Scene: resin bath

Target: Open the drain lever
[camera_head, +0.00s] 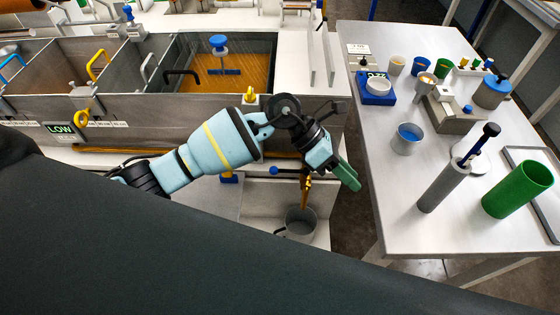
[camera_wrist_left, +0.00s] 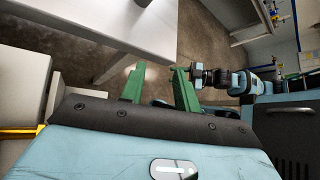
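The drain lever (camera_head: 289,171) is a dark bar with a blue knob at its left end. It lies about level across a small brass valve on the bath's front. An amber streak (camera_head: 304,198) runs from the valve down to a grey metal cup (camera_head: 300,222) with a handle. My left gripper (camera_head: 348,174) has green fingers and hangs just right of the valve, apart from the lever. In the left wrist view its fingers (camera_wrist_left: 158,85) stand apart with nothing between them. That view also shows a light blue arm at the right; its gripper's state is unclear.
The resin bath (camera_head: 180,109) spans the left, with a LOW sign (camera_head: 60,129) and a yellow handle (camera_head: 82,118). The white table (camera_head: 420,175) at right carries cups, a grey tube (camera_head: 443,188) and a green cylinder (camera_head: 518,189). A floor gap lies between bath and table.

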